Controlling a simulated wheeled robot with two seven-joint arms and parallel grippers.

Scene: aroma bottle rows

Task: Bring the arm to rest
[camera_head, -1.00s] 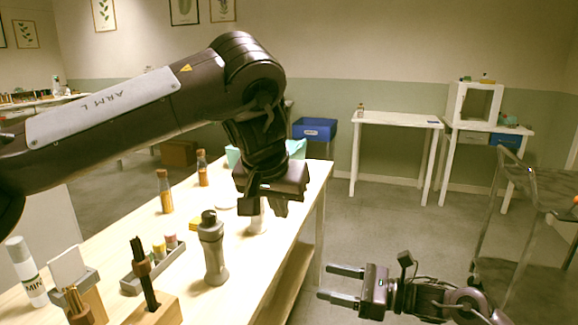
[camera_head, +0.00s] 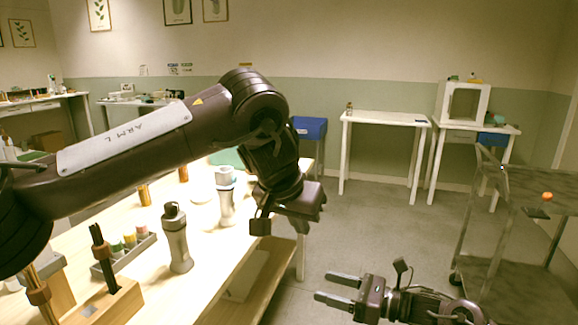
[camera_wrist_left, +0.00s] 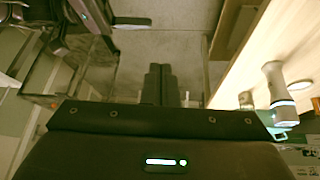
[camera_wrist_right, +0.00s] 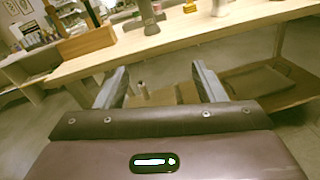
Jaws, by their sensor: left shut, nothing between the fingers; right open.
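My left gripper (camera_head: 301,226) is at the right edge of the wooden table, pointing down, beside a grey-and-white bottle (camera_head: 227,205). In the left wrist view its two fingers (camera_wrist_left: 162,88) lie together with nothing between them. My right gripper (camera_head: 337,288) is low, over the floor to the right of the table. Its two fingers are spread and empty, and they also show apart in the right wrist view (camera_wrist_right: 160,85). Another grey bottle (camera_head: 177,240) stands on the table, left of my left gripper. My left arm hides part of the table.
The wooden table (camera_head: 205,285) holds a grey tray of small jars (camera_head: 122,258) and a wooden block (camera_head: 108,305) with a dark upright tool. A metal cart (camera_head: 520,275) stands at the right. White tables (camera_head: 385,118) and a blue bin (camera_head: 309,128) are at the back. Floor between is clear.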

